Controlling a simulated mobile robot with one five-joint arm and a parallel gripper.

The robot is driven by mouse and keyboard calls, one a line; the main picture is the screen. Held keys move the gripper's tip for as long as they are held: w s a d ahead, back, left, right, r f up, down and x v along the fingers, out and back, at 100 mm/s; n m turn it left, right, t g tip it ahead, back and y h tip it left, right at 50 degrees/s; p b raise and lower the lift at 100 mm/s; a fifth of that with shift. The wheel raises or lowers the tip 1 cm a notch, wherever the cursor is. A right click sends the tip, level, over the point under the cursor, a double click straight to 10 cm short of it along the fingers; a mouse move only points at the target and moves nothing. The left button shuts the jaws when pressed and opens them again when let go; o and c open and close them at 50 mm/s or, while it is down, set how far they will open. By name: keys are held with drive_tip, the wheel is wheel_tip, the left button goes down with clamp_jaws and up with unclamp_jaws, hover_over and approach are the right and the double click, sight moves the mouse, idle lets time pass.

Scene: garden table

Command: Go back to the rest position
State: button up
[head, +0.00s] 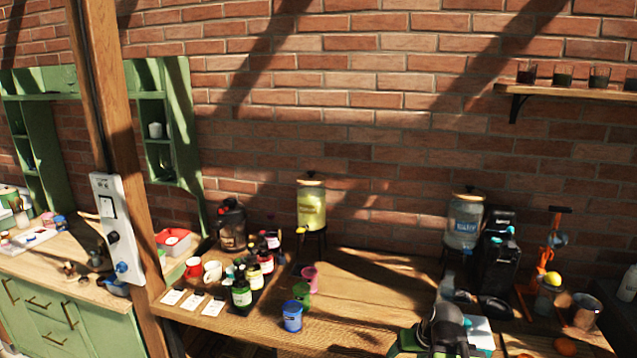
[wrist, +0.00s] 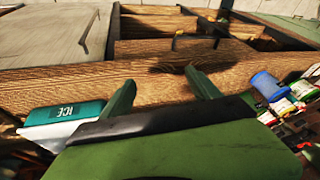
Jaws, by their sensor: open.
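My gripper (wrist: 160,88) shows in the wrist view with its two green fingers spread apart and nothing between them. Past the fingertips is a wooden surface with a dark shadow on it. In the head view, part of my green and black arm (head: 440,328) shows at the bottom, over the right part of the wooden table (head: 365,290). The fingertips cannot be made out there.
A box marked ICE (wrist: 65,112) lies left of my gripper in the wrist view. A blue cup (head: 292,316) and several bottles stand left of the table's clear middle. A drinks dispenser (head: 464,220), black machine (head: 496,262) and orange press (head: 549,250) stand right.

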drive_tip(key=s+a+f+g+h, duration=0.2)
drive_tip(key=s+a+g, duration=0.3)
drive_tip(key=a, duration=0.4)
wheel_tip(320, 180, down, 10)
drive_tip(key=s+b, duration=0.2)
drive_tip(key=b, duration=0.8)
drive_tip(key=shift+a+t, duration=0.35)
drive_tip(key=shift+t, duration=0.05)
